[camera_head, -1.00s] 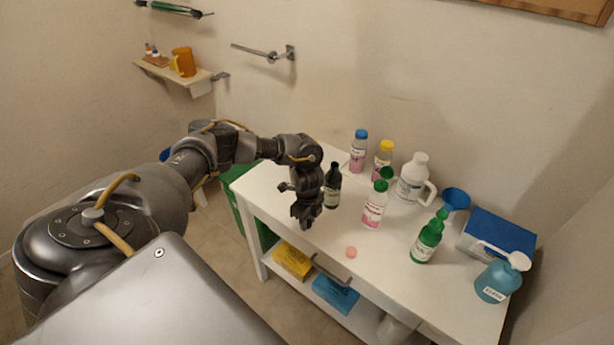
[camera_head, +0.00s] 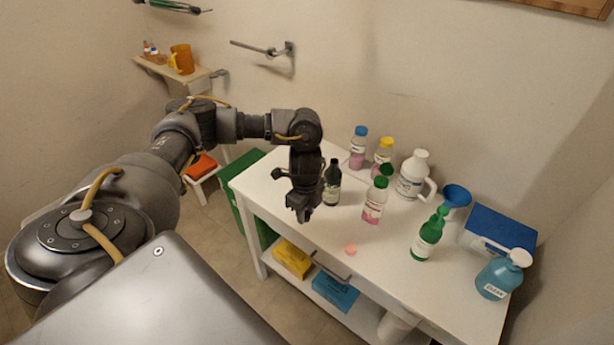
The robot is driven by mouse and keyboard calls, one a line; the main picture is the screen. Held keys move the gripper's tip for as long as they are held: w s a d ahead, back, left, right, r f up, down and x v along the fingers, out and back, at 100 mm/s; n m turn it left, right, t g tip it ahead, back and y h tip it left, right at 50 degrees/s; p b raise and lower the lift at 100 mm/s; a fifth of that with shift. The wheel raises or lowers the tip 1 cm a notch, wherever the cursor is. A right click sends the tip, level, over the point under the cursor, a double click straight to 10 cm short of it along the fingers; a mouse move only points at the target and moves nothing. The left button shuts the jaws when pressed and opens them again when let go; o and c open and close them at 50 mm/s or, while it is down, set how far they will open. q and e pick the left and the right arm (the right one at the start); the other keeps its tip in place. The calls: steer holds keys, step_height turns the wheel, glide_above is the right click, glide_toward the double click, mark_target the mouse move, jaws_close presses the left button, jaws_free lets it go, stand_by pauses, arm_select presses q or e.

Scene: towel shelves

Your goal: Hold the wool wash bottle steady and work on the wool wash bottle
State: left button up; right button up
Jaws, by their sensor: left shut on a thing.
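Several bottles stand upright on the white table (camera_head: 300,239); their labels are too small to read, so I cannot tell which is the wool wash bottle. A dark bottle (camera_head: 331,187) stands just right of my left gripper (camera_head: 303,214). A pink-and-clear bottle with a green cap (camera_head: 374,205) is further right. A pink bottle with a blue cap (camera_head: 358,150) and one with a yellow cap (camera_head: 382,157) stand at the back. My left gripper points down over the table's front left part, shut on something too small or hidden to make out. My right gripper is not in view.
A small pink disc (camera_head: 351,250) lies near the front edge. A white jug (camera_head: 413,176), green spray bottle (camera_head: 427,238), blue funnel (camera_head: 456,196), blue box (camera_head: 500,232) and blue pump bottle (camera_head: 497,278) fill the right. Yellow (camera_head: 292,259) and blue (camera_head: 335,291) packs lie on the lower shelf.

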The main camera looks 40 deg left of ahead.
arm_select(q)
steer(key=s+d+r, duration=0.4)
steer(key=s+d, duration=0.1)
steer(key=s, duration=0.2)
steer(key=shift+s, duration=0.25)
steer(key=shift+d, duration=0.1)
